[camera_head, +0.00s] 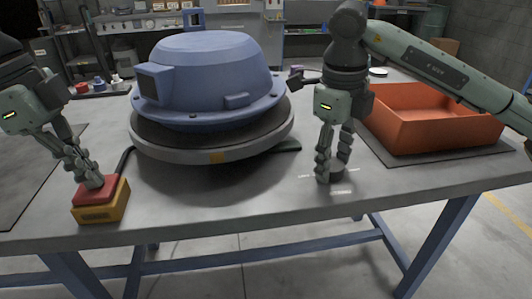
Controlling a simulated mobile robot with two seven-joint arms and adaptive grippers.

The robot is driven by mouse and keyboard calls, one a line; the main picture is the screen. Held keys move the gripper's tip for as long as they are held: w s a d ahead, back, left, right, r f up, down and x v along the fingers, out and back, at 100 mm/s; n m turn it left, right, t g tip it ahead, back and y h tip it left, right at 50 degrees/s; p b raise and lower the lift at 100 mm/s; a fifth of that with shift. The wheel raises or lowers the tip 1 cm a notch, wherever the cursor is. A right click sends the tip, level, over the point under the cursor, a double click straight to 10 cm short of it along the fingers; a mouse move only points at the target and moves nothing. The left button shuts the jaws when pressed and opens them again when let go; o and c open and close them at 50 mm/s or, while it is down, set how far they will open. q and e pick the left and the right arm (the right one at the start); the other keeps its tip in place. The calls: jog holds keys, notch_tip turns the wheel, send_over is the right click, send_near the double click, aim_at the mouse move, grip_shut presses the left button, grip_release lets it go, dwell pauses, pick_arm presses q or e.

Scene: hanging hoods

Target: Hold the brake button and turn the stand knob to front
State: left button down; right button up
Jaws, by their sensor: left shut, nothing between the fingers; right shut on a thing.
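The brake button is a red pad (96,192) on a yellow box (103,213) at the table's front left. My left gripper (92,183) is shut and empty, its fingertips on top of the red pad. The stand is a round grey turntable (215,153) with a yellow mark (216,157) on its front rim. A blue domed hood (210,65) rests on it, its box-shaped port facing left. My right gripper (329,168) points down at a small dark round knob (337,174) on the table, right of the stand, with its fingers shut around it.
An orange bin (436,135) stands on a dark mat at the right. A black cable (124,160) runs from the yellow box toward the stand. Small red and blue items (98,84) sit at the back left. The table's (230,215) front middle is clear.

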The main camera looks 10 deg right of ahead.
pick_arm(q)
jog(key=shift+f, duration=0.2)
pick_arm(e)
jog(key=shift+s+f, duration=0.1)
jog(key=o, duration=1.2)
jog(key=shift+c, duration=0.2)
jog(key=shift+r, duration=0.5)
notch_tip(320, 180, up, 11)
jog(key=shift+s+a, duration=0.3)
jog(key=shift+a, duration=0.1)
pick_arm(q)
jog(key=shift+r, duration=0.1)
pick_arm(e)
jog(key=shift+r, duration=0.1)
